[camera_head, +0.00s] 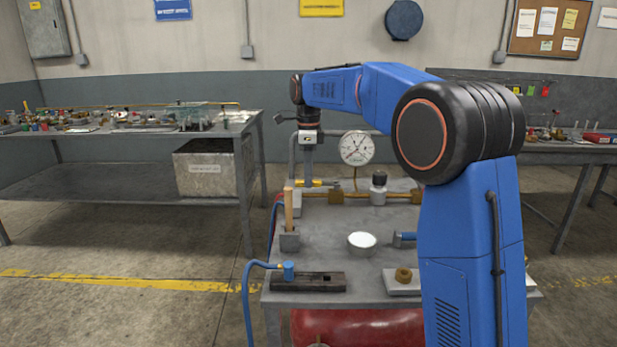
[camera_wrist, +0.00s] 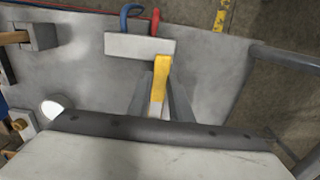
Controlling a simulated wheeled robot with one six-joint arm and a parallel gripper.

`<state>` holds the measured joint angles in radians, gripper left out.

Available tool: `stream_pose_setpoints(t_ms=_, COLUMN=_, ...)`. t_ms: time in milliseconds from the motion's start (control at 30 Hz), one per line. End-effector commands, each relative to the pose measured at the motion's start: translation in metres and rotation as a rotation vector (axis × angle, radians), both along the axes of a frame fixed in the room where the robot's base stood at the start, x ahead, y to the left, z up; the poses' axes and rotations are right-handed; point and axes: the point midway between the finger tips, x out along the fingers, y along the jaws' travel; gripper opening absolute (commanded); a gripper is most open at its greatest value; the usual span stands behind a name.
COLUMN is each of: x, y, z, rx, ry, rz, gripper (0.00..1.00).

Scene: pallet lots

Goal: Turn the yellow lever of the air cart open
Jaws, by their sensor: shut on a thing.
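The yellow lever (camera_wrist: 161,72) shows in the wrist view, one end by a pale block (camera_wrist: 140,46) and the other between my fingers. My gripper (camera_wrist: 160,105) is shut on it. In the head view, my gripper (camera_head: 307,172) points down at the back left of the air cart (camera_head: 325,225), and part of the yellow lever (camera_head: 309,183) shows beside it. The lever's pivot and exact angle to the pipe are hard to tell. A brass pipe (camera_head: 400,196) and a round pressure gauge (camera_head: 357,147) stand just right of my gripper.
A blue hose (camera_head: 247,300) hangs at the cart's left. On the cart top are a white bowl (camera_head: 362,240), a wooden handle (camera_head: 289,208) in a holder, and a dark slotted block (camera_head: 308,282). A cluttered workbench (camera_head: 60,135) stands left, with open floor before it.

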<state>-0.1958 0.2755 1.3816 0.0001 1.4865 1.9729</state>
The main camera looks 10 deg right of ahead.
Motion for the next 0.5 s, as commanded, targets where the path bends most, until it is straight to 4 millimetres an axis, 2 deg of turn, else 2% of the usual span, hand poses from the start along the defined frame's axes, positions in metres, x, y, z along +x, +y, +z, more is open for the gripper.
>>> stream_pose_setpoints(t_ms=367, x=0.0018, y=-0.0006, z=0.0009, rx=0.001, ry=-0.005, rz=-0.007, gripper=0.0)
stream_pose_setpoints(t_ms=400, x=0.0019, y=-0.0006, z=0.001, rx=0.001, ry=-0.005, rz=-0.007, gripper=0.23)
stream_pose_setpoints(t_ms=467, x=0.0018, y=-0.0007, z=0.0009, rx=0.0, ry=-0.005, rz=-0.007, gripper=0.38)
stream_pose_setpoints(t_ms=500, x=0.0017, y=-0.0007, z=0.0008, rx=0.0, ry=-0.005, rz=-0.007, gripper=0.38)
